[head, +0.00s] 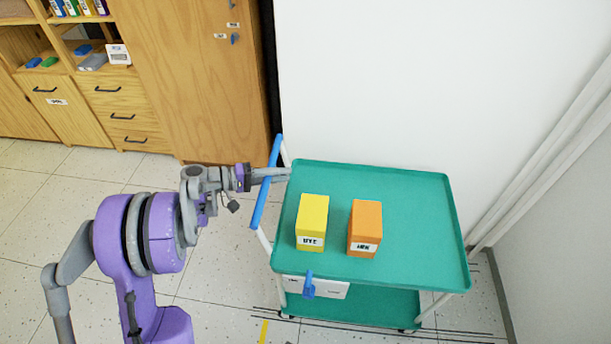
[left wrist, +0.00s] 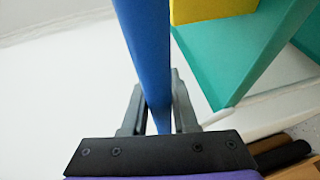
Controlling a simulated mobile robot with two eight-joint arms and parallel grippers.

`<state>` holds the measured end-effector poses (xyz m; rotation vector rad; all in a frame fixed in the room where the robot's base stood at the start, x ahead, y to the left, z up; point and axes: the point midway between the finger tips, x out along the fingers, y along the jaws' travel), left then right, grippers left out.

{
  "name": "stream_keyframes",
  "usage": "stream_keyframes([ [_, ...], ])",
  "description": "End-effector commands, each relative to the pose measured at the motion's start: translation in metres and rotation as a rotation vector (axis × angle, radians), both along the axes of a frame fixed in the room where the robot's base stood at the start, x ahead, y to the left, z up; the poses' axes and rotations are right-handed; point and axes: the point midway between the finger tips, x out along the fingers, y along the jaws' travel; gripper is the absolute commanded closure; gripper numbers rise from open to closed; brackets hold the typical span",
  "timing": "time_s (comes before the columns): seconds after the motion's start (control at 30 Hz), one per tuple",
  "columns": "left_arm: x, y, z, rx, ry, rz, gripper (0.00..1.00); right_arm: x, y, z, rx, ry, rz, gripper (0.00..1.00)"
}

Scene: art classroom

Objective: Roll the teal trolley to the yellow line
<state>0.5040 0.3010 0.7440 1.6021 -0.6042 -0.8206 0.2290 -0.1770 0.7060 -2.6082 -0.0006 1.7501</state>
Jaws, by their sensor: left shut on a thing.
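The teal trolley (head: 412,215) stands in front of the white wall, its blue handle bar (head: 262,205) at its left end. My left gripper (head: 277,173) is shut on this handle near its upper part. In the left wrist view, the blue bar (left wrist: 148,50) runs between the two fingers of the gripper (left wrist: 157,110), and a corner of the teal tray (left wrist: 225,60) shows beside it. The yellow line (head: 264,331) shows as a short strip on the floor at the bottom edge, left of the trolley's lower shelf (head: 370,305). My right gripper is not in view.
A yellow box (head: 312,220) and an orange box (head: 364,226) stand on the top tray. Wooden cabinets (head: 195,75) stand at the back left. A wall is close on the right. Tiled floor (head: 215,275) left of the trolley is clear.

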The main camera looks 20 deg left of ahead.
Motion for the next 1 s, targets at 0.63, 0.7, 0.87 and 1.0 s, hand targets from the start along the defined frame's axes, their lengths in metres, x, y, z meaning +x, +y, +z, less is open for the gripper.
stream_keyframes([
  [0.63,-0.021,0.073,0.0,0.001,0.001,-0.001,1.0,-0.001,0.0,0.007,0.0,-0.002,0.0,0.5],
  [0.7,-0.021,0.074,0.0,0.001,0.001,-0.001,1.0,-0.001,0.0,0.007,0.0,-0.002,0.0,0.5],
  [0.87,-0.021,0.073,0.0,0.001,0.001,-0.002,1.0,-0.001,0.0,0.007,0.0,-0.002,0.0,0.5],
  [1.0,-0.021,0.073,0.0,0.001,0.001,-0.002,0.66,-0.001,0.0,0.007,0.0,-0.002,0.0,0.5],
])
